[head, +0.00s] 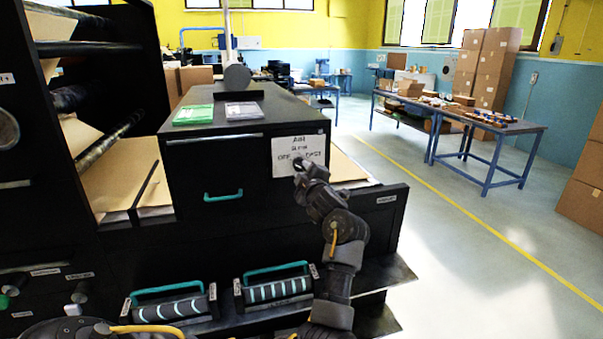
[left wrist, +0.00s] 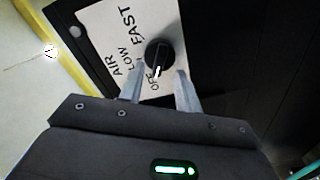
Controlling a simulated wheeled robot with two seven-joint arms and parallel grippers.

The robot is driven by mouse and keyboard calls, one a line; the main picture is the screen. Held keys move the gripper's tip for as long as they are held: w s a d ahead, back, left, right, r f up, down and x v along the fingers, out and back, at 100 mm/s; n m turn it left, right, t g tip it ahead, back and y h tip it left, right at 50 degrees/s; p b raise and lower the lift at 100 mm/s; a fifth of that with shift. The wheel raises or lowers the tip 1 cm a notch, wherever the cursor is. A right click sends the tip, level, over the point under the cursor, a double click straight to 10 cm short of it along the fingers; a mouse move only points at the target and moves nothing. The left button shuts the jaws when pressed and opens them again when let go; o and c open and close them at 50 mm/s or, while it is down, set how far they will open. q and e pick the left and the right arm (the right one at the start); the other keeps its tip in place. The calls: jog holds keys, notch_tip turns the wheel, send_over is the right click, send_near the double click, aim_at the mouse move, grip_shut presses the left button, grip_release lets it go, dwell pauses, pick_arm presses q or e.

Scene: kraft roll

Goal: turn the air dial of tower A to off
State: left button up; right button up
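The air dial (left wrist: 158,54) is a round black knob on a white plate marked AIR, LOW, FAST and OFF. Its white pointer mark is towards the OFF word. In the head view the plate (head: 299,148) is on the upper right front of the black cabinet, and my gripper hides most of the knob. My left gripper (head: 301,166) is in front of the plate. In the left wrist view my left gripper (left wrist: 160,82) is open, its fingers apart just below the knob, near the OFF word. I cannot tell whether they touch it. My right gripper is not in view.
A green pad (head: 194,114) and a grey pad (head: 243,110) lie on the cabinet top. Rollers with teal handles (head: 277,286) sit on the lower shelf. Black racks with paper rolls stand at left. A blue table (head: 480,125) stands far right, with open floor before it.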

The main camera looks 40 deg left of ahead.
pick_arm(q)
jog(key=b+v, duration=0.1)
jog(key=v, duration=0.4)
jog(key=shift+s+d, duration=0.15)
jog(key=shift+d, duration=0.1)
jog(key=shift+r, duration=0.1)
